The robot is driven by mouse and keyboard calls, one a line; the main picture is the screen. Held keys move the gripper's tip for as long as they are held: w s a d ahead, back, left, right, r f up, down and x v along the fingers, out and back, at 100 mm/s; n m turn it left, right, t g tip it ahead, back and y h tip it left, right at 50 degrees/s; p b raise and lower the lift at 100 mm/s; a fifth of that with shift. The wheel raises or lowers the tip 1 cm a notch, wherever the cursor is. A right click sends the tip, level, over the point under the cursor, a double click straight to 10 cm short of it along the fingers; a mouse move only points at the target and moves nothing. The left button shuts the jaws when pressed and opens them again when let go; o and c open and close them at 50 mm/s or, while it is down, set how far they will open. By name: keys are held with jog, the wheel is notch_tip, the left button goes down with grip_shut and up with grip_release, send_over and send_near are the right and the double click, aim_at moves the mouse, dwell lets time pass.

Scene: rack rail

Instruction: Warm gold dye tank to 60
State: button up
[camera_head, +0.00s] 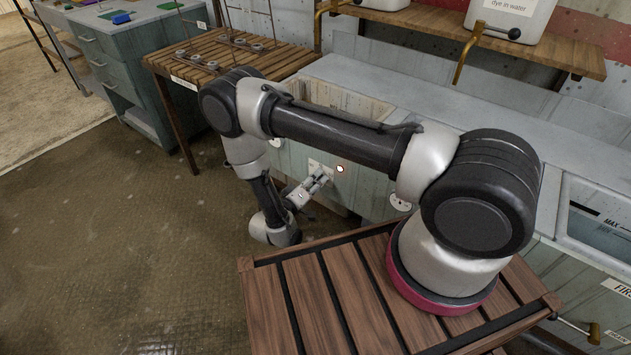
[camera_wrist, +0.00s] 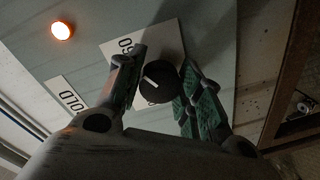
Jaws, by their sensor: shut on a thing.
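A dark round knob (camera_wrist: 160,85) with a white pointer line sits on a white dial plate (camera_wrist: 118,40) on the grey-green panel. Upside-down figures that look like 60 show on the plate's upper part. The pointer line slants toward the upper left of the wrist view. A label (camera_wrist: 69,97) beside it shows part of the word GOLD, cut off by my finger. My gripper (camera_wrist: 158,88) has its fingers on both sides of the knob and is shut on it. In the head view my gripper (camera_head: 325,173) is at the cabinet front, hiding the knob.
Another dial (camera_head: 400,202) is further right. A slatted table (camera_head: 185,67) stands left, and a shelf with brass taps (camera_head: 465,60) runs above. Floor at left is clear.

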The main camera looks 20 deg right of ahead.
jog(key=o, duration=1)
jog(key=shift+o, duration=0.2)
jog(key=v, duration=1.2)
